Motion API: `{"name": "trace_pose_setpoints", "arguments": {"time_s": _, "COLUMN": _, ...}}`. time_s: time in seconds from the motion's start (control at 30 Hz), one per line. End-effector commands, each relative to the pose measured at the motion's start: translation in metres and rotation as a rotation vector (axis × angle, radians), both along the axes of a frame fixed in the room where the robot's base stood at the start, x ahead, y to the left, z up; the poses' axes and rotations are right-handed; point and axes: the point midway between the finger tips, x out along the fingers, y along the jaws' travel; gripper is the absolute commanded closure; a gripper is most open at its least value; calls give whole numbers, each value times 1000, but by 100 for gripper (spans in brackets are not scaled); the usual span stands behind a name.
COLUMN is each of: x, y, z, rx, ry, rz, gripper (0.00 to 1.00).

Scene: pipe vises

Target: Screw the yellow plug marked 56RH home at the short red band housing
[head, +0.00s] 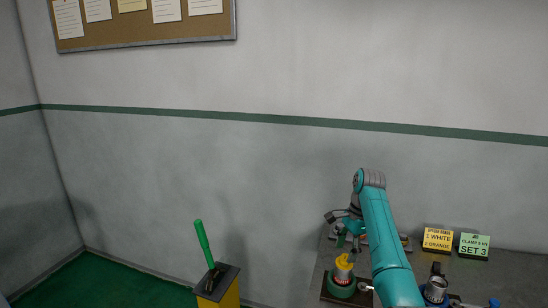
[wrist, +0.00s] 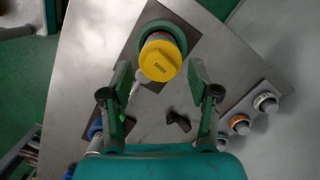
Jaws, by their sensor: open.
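The yellow plug marked 56RH (wrist: 160,61) sits at the mouth of a round green housing (wrist: 146,33) in the wrist view, with a little red showing beside it. In the head view the yellow plug (head: 344,262) stands on top of the green housing (head: 341,289), with a pale and red band under it. My gripper (wrist: 160,72) is open, its two fingers on either side of the plug with visible gaps. How deep the plug sits is hidden.
A grey bench carries a yellow sign (head: 438,239), a green sign (head: 474,246) reading SET 3 and a blue-based metal fitting (head: 436,289). Three knobs (wrist: 240,124) line the right in the wrist view. A small black piece (wrist: 178,121) lies nearer. A green lever (head: 203,243) stands left.

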Motion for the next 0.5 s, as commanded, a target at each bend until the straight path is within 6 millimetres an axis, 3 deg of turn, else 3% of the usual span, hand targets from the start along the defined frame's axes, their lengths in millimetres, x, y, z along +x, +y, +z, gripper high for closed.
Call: {"name": "trace_pose_setpoints", "arguments": {"time_s": 0.5, "x": 0, "y": 1, "z": 0, "rx": 0, "ry": 2, "rz": 584, "gripper": 39}}
